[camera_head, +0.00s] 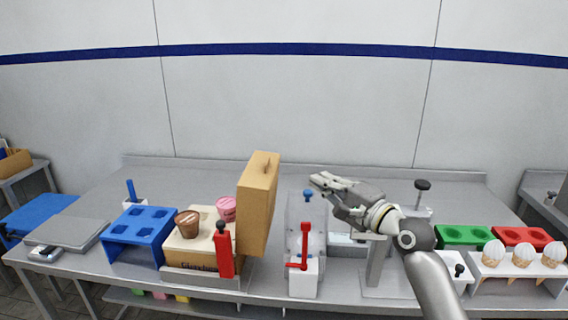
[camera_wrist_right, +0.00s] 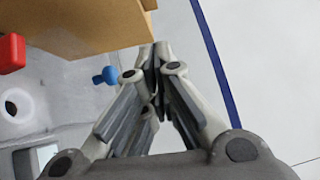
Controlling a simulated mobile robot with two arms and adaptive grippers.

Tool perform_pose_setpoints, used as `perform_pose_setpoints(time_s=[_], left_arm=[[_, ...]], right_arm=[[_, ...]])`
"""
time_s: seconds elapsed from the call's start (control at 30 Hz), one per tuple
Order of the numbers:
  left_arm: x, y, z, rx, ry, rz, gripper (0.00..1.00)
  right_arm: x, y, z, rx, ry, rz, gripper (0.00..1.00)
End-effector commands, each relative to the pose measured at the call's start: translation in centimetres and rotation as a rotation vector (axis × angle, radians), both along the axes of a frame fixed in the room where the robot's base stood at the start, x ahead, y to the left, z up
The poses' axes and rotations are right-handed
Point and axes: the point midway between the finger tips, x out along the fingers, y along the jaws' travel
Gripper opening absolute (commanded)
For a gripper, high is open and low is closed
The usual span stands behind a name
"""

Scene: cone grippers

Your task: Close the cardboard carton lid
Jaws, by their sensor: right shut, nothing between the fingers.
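The cardboard carton (camera_head: 190,253) stands on the table left of the middle. Its tan lid (camera_head: 258,205) stands up, roughly vertical, along the carton's right side, so the carton is open. A brown tub (camera_head: 187,224) and a pink tub (camera_head: 227,209) show at its top. My right gripper (camera_head: 316,181) is shut and empty, to the right of the lid and apart from it in the head view. In the right wrist view the lid (camera_wrist_right: 85,22) fills the upper left, beyond the shut fingertips (camera_wrist_right: 157,62). My left gripper is not in view.
A red bottle-like object (camera_head: 223,250) stands in front of the carton. A blue holed stand (camera_head: 142,232) is on its left. A device with a red lever (camera_head: 304,255) and blue knob stands below my right gripper. Cones in a white rack (camera_head: 521,262) are at the right. The table's back is clear.

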Motion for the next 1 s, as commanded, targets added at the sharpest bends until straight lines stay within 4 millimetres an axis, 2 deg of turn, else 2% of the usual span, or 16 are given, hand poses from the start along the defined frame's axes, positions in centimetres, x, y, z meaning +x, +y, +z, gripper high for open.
perform_pose_setpoints(time_s=[0.3,0.5,0.7,1.0], left_arm=[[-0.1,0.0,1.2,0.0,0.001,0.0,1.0],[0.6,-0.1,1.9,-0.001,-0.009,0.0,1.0],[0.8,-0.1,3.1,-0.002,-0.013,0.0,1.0],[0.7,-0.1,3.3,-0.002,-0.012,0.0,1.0]], right_arm=[[4.7,3.2,0.7,-0.001,0.001,0.001,0.0],[6.9,5.1,1.0,0.0,0.001,0.002,0.0],[7.3,7.7,1.2,-0.001,0.001,0.001,0.0],[7.4,8.5,1.0,-0.002,0.0,-0.001,0.0]])
